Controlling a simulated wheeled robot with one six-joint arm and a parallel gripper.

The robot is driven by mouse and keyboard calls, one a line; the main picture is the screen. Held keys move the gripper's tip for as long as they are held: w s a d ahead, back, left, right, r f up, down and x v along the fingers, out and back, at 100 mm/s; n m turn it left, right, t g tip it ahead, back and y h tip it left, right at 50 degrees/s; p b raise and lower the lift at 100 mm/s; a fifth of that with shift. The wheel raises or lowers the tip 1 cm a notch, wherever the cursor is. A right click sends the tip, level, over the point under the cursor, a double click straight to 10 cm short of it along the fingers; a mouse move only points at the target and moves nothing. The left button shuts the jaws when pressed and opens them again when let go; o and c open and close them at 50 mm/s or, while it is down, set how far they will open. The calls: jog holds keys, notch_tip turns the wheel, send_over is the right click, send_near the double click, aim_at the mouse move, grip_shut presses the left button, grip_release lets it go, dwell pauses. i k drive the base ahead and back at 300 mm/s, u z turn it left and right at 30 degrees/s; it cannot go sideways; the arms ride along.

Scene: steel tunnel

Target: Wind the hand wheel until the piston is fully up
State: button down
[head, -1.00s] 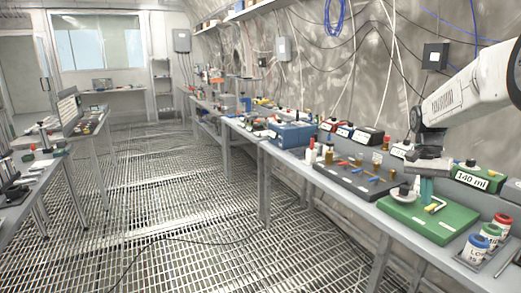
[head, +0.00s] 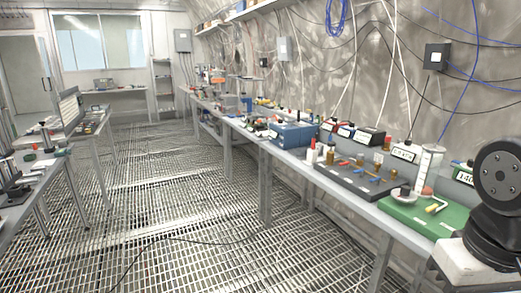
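A green base (head: 408,215) lies on the right-hand bench. A clear upright cylinder (head: 431,162) with pale scale marks stands at its back, with a reddish part (head: 425,190) low down that may be the piston. A pale round disc with a dark knob (head: 402,195), which looks like the hand wheel, sits at the base's left end. My arm fills the lower right corner and covers the right end of the base. My gripper's fingers are not in view.
A dark board (head: 350,181) with several small coloured parts lies left of the green base. A blue box (head: 293,134) stands farther along the bench. A labelled box (head: 464,175) behind the base is partly hidden by my arm. The grated floor to the left is open.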

aim_at(405, 194)
jog(key=u, duration=0.55)
jog(key=k, duration=0.65)
jog(key=u, duration=0.7)
jog(key=i, duration=1.2)
jog(key=z, duration=0.65)
jog(key=i, duration=0.9)
jog(key=z, duration=1.15)
jog(key=i, duration=0.45)
jog(key=z, duration=0.4)
